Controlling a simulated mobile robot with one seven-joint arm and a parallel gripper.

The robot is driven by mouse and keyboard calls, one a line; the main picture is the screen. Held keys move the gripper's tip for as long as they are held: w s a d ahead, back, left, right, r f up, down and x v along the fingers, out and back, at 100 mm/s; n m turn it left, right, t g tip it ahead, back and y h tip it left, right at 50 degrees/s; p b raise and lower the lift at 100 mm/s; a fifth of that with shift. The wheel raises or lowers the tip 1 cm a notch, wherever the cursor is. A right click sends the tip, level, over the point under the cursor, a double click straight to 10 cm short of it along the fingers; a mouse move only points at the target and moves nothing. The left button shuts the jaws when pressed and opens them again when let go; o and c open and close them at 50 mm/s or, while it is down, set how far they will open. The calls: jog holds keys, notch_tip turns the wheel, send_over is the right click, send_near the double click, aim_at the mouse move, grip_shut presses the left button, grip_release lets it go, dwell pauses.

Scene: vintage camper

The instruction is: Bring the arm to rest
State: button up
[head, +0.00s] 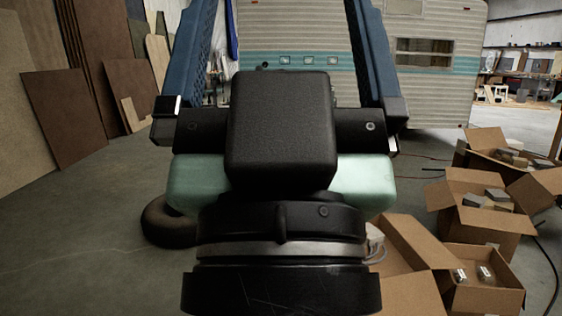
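The tips are cut off. The gripper looks open and empty.
A pale mint-green object (365,185) shows partly behind my gripper, with a dark rounded thing (168,222) at its lower left. Open cardboard boxes (465,222) stand at the right. Brown boards (65,118) lean at the left. A striped camper (430,85) stands behind. Floor at left is clear.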

notch_tip(320, 180, up, 27)
jog(key=p, duration=2.5)
jog(key=shift+r, duration=0.2)
